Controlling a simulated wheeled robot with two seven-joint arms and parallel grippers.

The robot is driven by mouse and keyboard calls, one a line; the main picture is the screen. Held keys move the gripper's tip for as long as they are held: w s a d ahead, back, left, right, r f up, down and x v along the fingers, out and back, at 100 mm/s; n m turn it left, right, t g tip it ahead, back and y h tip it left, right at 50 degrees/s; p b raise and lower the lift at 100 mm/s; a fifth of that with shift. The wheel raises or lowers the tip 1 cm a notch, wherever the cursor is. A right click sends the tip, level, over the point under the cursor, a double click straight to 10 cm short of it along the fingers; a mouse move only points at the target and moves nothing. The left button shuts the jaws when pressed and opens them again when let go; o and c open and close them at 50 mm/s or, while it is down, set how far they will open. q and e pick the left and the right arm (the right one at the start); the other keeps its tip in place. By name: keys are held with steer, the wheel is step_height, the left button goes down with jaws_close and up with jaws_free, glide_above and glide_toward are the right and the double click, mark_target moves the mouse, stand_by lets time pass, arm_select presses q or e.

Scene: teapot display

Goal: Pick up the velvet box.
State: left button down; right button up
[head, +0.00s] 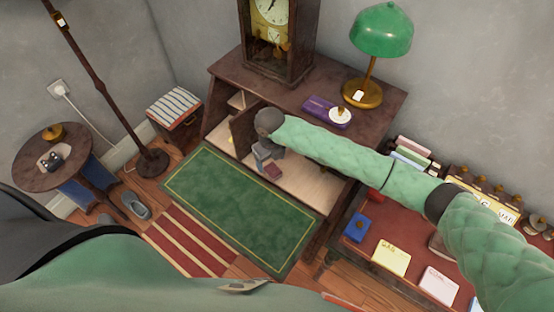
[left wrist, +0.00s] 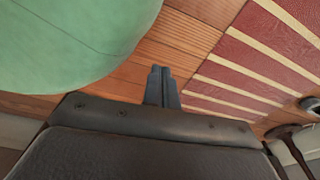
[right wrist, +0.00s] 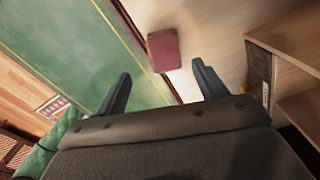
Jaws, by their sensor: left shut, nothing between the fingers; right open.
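A small dark red box (head: 272,171), which looks like the velvet box, sits on the pale wooden floor of the open cabinet, near its front edge. It also shows in the right wrist view (right wrist: 163,50), just beyond the fingertips. My right gripper (head: 264,167) reaches into the cabinet front beside the box. In the right wrist view its fingers (right wrist: 161,70) are spread apart, with the box ahead of the gap between them. My left gripper (left wrist: 160,72) is shut and empty over the wooden floor and is not seen in the head view.
A green panel with a gold line (head: 240,205) lies in front of the cabinet (head: 385,98). A dark upright divider (head: 243,130) stands left of my right gripper. On top are a clock (head: 270,40), a purple box (head: 320,109) and a green lamp (head: 381,35).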

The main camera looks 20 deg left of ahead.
mark_target(273, 169)
steer(key=shift+w+f, duration=0.2)
steer(key=shift+f, duration=0.4)
steer(key=shift+f+b, duration=0.45)
steer(key=shift+f, duration=0.15)
step_height(273, 169, down, 5)
steer(key=shift+w+d+f+b, duration=0.1)
steer(key=shift+d+b, duration=0.05)
steer(key=shift+b, duration=0.35)
arm_select(q)
steer(key=w, duration=0.4)
steer(key=shift+w+d+r, duration=0.25)
steer(key=shift+w+d, duration=0.05)
steer(key=shift+d, duration=0.1)
arm_select(e)
steer(key=c, duration=1.1)
